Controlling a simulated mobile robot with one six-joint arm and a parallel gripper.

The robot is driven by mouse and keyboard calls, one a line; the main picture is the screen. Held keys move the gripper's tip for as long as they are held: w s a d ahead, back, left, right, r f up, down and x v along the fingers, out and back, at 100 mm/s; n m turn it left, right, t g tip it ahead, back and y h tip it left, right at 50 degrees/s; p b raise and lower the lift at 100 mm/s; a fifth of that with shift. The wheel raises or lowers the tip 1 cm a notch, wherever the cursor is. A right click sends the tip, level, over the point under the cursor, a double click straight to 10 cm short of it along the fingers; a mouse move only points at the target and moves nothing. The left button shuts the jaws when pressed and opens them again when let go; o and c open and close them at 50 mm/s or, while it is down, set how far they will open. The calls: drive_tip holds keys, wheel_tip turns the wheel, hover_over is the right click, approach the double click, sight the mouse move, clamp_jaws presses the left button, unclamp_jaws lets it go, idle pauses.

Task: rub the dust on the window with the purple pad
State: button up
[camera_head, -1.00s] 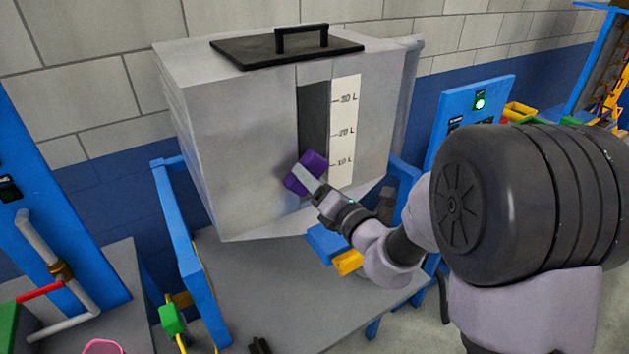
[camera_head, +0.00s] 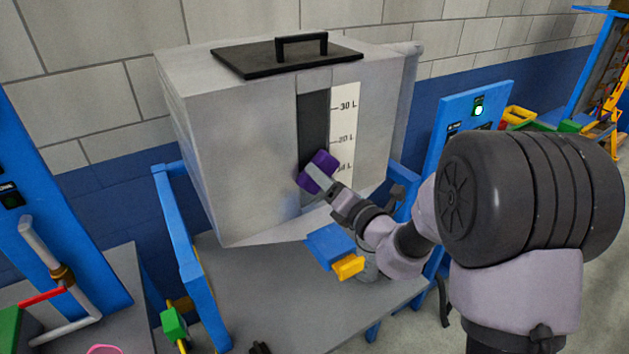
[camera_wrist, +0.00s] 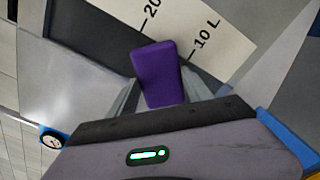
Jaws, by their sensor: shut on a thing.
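The window (camera_head: 313,122) is a dark vertical strip in the front face of a grey tank, beside a white litre scale (camera_head: 345,112). My gripper (camera_head: 318,176) is shut on the purple pad (camera_head: 324,163). The pad is in front of the lower part of the window and overlaps the scale's left edge near the 10 L mark. In the wrist view the pad (camera_wrist: 158,75) stands between my two fingers, with the dark window (camera_wrist: 95,40) behind it. I cannot tell whether the pad touches the glass. No dust can be made out on the window.
The grey tank (camera_head: 235,150) has a black lid with a handle (camera_head: 300,50) on top. A blue valve with a yellow end (camera_head: 335,248) sits below it. Blue frame posts (camera_head: 185,250) flank the tank. A gauge (camera_wrist: 52,140) shows in the wrist view.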

sight(307, 181)
drive_tip(key=shift+w, duration=0.1)
drive_tip(key=shift+s+a+p, duration=0.2)
drive_tip(key=shift+s+a, duration=0.35)
drive_tip(key=shift+a, duration=0.3)
drive_tip(key=shift+s+a+p, duration=0.15)
drive_tip(key=shift+s+a, duration=0.35)
drive_tip(key=shift+a, duration=0.3)
drive_tip(key=shift+s, duration=0.1)
drive_tip(key=shift+b+v, duration=0.4)
drive_tip(key=shift+v, duration=2.4)
drive_tip(key=shift+d, duration=0.1)
drive_tip(key=v, duration=0.2)
drive_tip(key=shift+s+d, duration=0.25)
drive_tip(key=shift+s, duration=0.1)
